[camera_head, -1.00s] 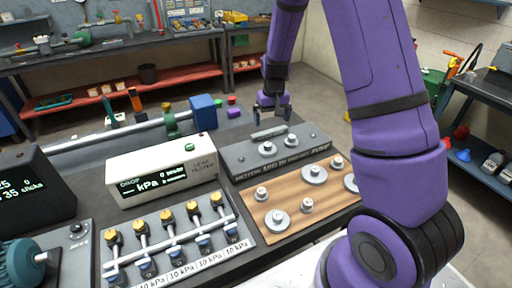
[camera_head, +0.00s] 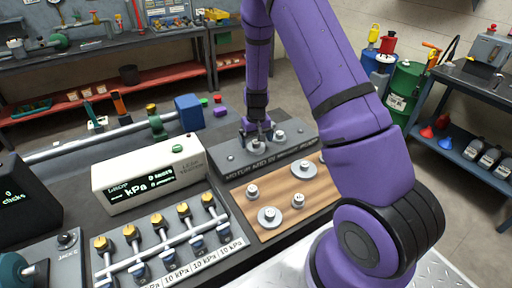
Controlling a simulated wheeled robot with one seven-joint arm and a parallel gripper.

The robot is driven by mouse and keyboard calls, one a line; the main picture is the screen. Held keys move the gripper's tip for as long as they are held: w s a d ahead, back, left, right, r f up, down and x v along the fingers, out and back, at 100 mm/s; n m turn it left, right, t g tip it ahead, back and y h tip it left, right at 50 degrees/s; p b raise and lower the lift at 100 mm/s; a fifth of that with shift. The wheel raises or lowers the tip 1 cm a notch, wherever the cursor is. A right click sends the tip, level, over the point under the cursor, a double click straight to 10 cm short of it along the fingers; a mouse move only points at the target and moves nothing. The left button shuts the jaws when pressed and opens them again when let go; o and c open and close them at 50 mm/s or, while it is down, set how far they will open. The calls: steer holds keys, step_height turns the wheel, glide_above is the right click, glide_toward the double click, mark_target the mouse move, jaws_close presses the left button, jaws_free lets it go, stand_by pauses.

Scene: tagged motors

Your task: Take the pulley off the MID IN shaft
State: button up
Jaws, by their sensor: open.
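A dark grey block (camera_head: 226,172) carries a row of shafts, with a label along its front edge including MOTOR and MID IN. A small grey pulley (camera_head: 256,147) sits at the MID IN place, partly hidden by my gripper. Another pulley (camera_head: 280,138) sits on the shaft to its right. My gripper (camera_head: 258,139) points down, open, with its fingers low over the block at the MID IN pulley. Whether the fingers stand around the pulley or touch it cannot be told.
A wooden board (camera_head: 238,208) in front of the block holds several grey pulleys. A white kPa meter (camera_head: 148,178) and a row of brass valves (camera_head: 158,230) are to the left. A blue cube (camera_head: 189,112) stands behind.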

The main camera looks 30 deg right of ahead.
step_height(320, 180, down, 2)
steer(key=c, duration=1)
steer(key=shift+c, duration=0.2)
steer(key=shift+r, duration=0.15)
